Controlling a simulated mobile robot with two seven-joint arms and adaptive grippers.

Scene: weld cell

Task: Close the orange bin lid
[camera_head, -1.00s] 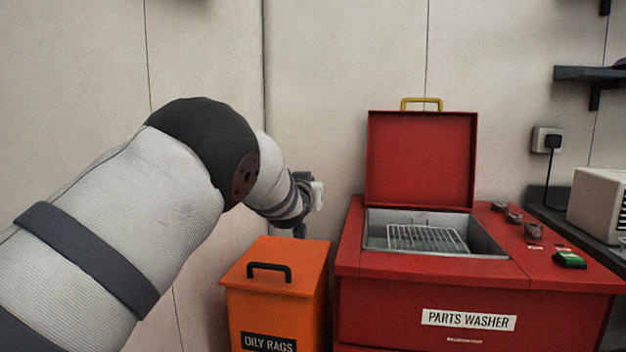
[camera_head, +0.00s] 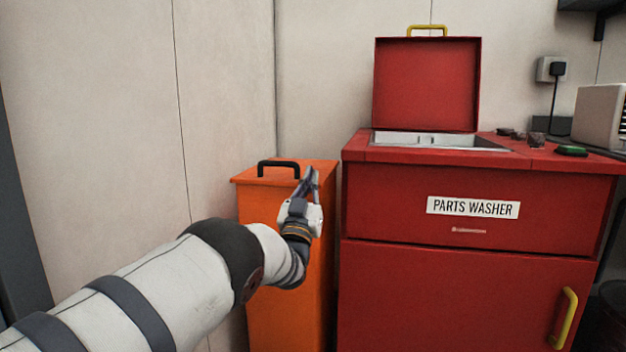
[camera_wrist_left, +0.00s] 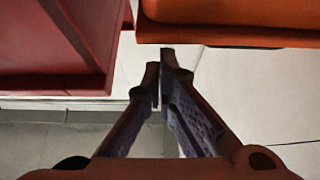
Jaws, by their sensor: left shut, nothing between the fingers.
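The orange bin (camera_head: 262,208) stands left of the red parts washer. Its orange lid (camera_head: 248,176), with a black handle (camera_head: 278,165) on top, lies flat or nearly flat across the bin; I cannot tell whether a small gap remains. My left gripper (camera_head: 314,174) is in front of the bin's right side, fingers pointing up near the lid's front edge. It is shut and empty. In the left wrist view the fingers (camera_wrist_left: 163,60) point toward the orange bin (camera_wrist_left: 230,18) at the top; contact is unclear. My arm hides part of the bin's front. My right gripper is not in view.
The red parts washer (camera_head: 400,208) stands close on the right, its own red lid (camera_head: 428,85) raised. It also shows in the left wrist view (camera_wrist_left: 60,50). A pale wall (camera_head: 95,120) is behind. A narrow gap separates bin and washer.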

